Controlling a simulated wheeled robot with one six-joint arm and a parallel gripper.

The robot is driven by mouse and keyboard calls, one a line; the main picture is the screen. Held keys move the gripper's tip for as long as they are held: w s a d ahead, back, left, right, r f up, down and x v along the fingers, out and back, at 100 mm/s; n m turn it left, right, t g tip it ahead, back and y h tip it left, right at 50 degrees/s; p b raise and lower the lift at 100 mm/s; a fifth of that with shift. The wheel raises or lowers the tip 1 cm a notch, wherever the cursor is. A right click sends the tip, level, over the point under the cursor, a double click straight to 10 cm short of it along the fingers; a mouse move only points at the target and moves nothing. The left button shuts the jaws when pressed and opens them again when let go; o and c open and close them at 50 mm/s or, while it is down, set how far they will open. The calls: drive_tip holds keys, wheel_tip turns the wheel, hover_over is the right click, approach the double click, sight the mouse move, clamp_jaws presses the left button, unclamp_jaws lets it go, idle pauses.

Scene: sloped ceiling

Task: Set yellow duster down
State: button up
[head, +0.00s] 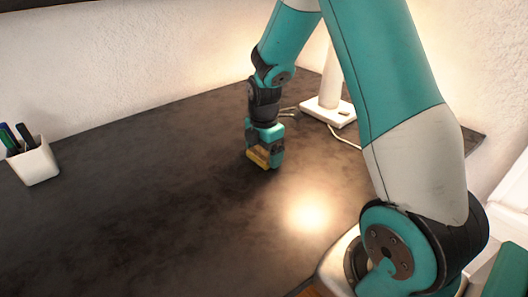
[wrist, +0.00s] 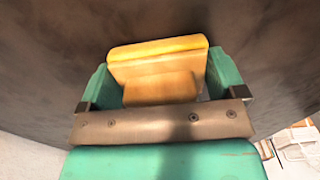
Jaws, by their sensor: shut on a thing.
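The yellow duster (head: 258,158) is a small block with a yellow layer and a wood-coloured body. My gripper (head: 264,152) is shut on it, low over the dark desk (head: 160,190). In the wrist view the duster (wrist: 158,68) sits between the two teal fingers of my gripper (wrist: 160,85), its yellow edge facing away from the wrist. The head view does not clearly show whether the duster touches the desk top or is just above it.
A white pen cup (head: 34,162) with several pens stands at the left of the desk. A white lamp base (head: 328,110) with a cable (head: 345,141) is behind and right of my gripper. The desk's middle and front are clear. A white wall (head: 110,65) borders the back.

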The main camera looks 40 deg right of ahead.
drive_tip(key=shift+f, duration=0.1)
drive_tip(key=o, duration=0.6)
wheel_tip(320, 180, up, 12)
drive_tip(key=shift+f+p, duration=0.15)
drive_tip(key=shift+p, duration=0.5)
drive_tip(key=shift+a+r, duration=0.1)
drive_tip(key=shift+r, duration=0.2)
drive_tip(key=s+a+r+m+y, duration=0.1)
drive_tip(key=s+a+r+m, duration=0.1)
drive_tip(key=s+a, duration=0.5)
drive_tip(key=s+a+r+m+y, duration=0.1)
drive_tip(key=s+a+r+m, duration=0.1)
drive_tip(key=s+a+m, duration=0.3)
drive_tip(key=s+a+r+m+y, duration=0.2)
drive_tip(key=s+a+m, duration=0.2)
drive_tip(key=s+a, duration=0.6)
drive_tip(key=shift+s+a+r, duration=0.15)
drive_tip(key=shift+r, duration=0.1)
